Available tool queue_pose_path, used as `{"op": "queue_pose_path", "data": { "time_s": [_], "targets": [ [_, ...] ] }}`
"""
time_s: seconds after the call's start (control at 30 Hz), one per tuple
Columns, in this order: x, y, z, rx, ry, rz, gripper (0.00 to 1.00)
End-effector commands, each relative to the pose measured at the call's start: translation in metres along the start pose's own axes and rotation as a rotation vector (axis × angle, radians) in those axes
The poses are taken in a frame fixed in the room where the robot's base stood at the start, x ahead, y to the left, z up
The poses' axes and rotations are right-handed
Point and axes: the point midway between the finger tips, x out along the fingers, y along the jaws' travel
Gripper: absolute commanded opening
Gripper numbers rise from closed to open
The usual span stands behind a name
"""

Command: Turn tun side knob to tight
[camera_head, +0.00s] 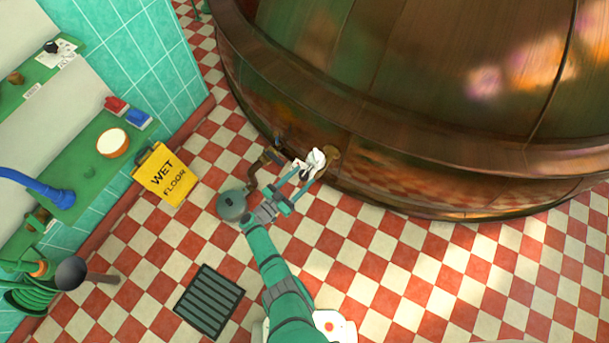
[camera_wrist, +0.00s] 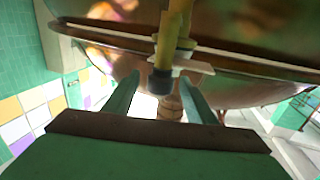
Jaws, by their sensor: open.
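The large copper tun (camera_head: 430,95) fills the upper right of the head view. A small white fitting that looks like the side knob (camera_head: 317,159) sticks out from a brass mount (camera_head: 333,157) on its lower side. My gripper (camera_head: 308,173) is open, with its fingertips close to this fitting. In the wrist view, a yellowish stem with a dark end (camera_wrist: 160,82) and a pale crosspiece (camera_wrist: 190,66) show between and beyond the open green fingers (camera_wrist: 160,92). I cannot tell whether the fingers touch it. The knob's setting cannot be read.
A bent brown pipe (camera_head: 262,160) with a bluish handle stands left of my gripper, above a grey round vessel (camera_head: 232,205). A yellow wet-floor sign (camera_head: 165,175) and a floor grate (camera_head: 209,300) lie further left. The checkered floor at lower right is clear.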

Motion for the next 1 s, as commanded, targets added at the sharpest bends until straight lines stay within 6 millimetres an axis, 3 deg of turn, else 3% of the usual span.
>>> {"op": "queue_pose_path", "data": {
  "time_s": [0.3, 0.5, 1.0],
  "targets": [
    [-0.061, -0.001, 0.0, 0.001, 0.001, -0.003, 0.51],
    [-0.084, 0.0, 0.0, 0.0, 0.001, -0.002, 0.51],
    [-0.09, 0.001, 0.0, 0.0, 0.001, 0.001, 0.51]
  ]
}}
